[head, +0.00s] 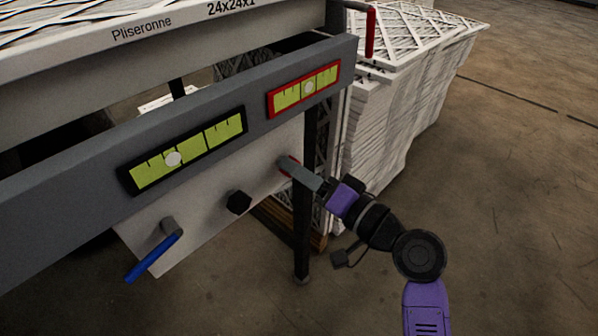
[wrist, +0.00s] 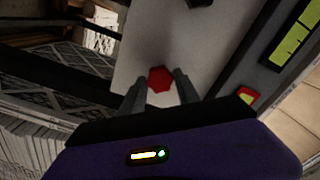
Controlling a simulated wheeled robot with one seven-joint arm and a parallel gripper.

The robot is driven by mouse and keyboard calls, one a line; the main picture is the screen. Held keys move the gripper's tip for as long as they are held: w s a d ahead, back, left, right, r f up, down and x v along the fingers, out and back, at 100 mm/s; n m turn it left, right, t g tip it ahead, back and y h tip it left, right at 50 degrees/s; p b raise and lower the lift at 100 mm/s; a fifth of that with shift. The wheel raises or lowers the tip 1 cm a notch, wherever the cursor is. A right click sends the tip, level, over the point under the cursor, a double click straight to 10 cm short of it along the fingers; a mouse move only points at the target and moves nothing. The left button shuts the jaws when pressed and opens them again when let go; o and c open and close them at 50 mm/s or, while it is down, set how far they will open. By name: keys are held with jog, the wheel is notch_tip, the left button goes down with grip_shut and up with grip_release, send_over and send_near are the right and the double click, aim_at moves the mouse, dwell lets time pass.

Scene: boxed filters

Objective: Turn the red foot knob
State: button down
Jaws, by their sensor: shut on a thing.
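The red foot knob (wrist: 160,79) is a small red faceted knob on a pale panel, between my fingertips in the wrist view. In the head view only a red edge of it shows, mostly hidden by my fingers. My gripper (head: 292,168) reaches it from the lower right and is shut on it; its fingers also show in the wrist view (wrist: 159,78), one on each side of the knob. Above is a red-framed level vial (head: 303,89) on the grey beam, its pale bubble near the middle.
A black-framed vial (head: 185,150) has its bubble left of centre. A black knob (head: 238,201) and a blue-handled crank (head: 155,257) are on the pale panel (head: 210,215). A dark leg (head: 302,230) stands by my gripper. Stacked filters (head: 395,110) stand behind; floor at right is clear.

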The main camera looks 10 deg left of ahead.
jog(key=shift+f, duration=0.1)
jog(key=c, duration=0.9)
grip_release()
jog(key=shift+p+v, duration=0.75)
jog(key=shift+v, duration=3.15)
